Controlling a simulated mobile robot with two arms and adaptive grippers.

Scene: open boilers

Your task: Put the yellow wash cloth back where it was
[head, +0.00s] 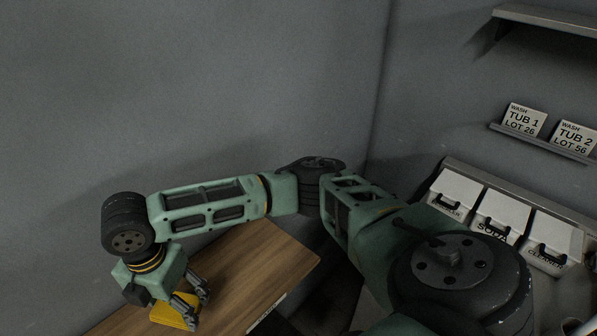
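The yellow wash cloth (171,314) is at the bottom left of the head view, over the wooden tabletop. My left gripper (198,302) is beside it, at the end of my bent green arm. Its two dark fingers stand apart, with wood visible between them, so it looks open. The nearer finger overlaps the right edge of the cloth; I cannot tell whether they touch. The gripper's body hides the upper part of the cloth. My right gripper is not in view.
The wooden tabletop (262,262) is bare to the right of the gripper, against grey walls. At right, white lidded bins (500,215) stand below a small ledge with cards marked TUB 1 (524,120) and TUB 2 (573,137). A shelf (550,18) is above.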

